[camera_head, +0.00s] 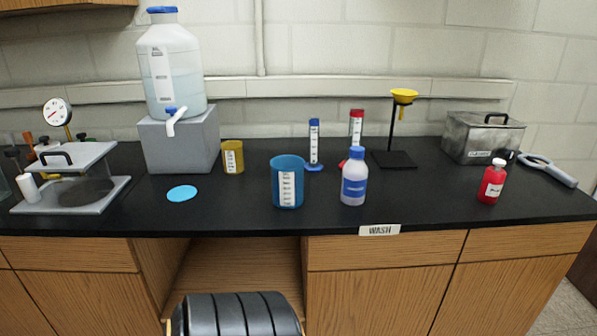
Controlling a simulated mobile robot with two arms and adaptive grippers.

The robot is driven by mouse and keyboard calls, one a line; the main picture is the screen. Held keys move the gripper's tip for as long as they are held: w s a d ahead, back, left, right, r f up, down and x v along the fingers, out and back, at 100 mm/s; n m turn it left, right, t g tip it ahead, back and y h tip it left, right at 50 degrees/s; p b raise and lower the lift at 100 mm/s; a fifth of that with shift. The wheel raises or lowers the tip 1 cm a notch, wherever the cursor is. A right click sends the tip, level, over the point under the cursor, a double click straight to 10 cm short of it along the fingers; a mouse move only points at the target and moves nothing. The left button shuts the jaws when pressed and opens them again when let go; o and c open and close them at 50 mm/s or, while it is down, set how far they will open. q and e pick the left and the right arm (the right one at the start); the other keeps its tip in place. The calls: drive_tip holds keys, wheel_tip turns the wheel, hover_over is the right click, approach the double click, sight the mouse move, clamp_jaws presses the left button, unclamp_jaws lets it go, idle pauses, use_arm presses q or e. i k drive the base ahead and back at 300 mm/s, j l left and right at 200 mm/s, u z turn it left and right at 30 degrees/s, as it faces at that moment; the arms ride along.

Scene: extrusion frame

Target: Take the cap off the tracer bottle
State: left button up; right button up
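A small red bottle (491,185) with a white cap (499,162) stands upright on the right part of the black bench. The cap is on it. A translucent bottle (354,187) with a blue label and a blue cap (357,153) stands upright right of the middle, near the front edge, also capped. The labels are too small to read, so I cannot tell for certain which is the tracer bottle. Neither of my grippers is in view.
A blue measuring cup (287,187), yellow cup (232,157) and blue disc (182,193) are left of the translucent bottle. Cylinders, a funnel stand (394,159) and a metal box (482,137) stand behind. Bench (430,203) is clear between the two bottles.

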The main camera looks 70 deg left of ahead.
sight(356, 170)
drive_tip(key=u, duration=1.9)
drive_tip(key=i+l+u, duration=0.2)
drive_tip(key=l+u, duration=0.25)
drive_tip(key=l, duration=0.2)
drive_tip(key=i+l+u, duration=0.2)
drive_tip(key=l, duration=0.15)
drive_tip(key=l+u, duration=0.2)
drive_tip(key=l, duration=0.15)
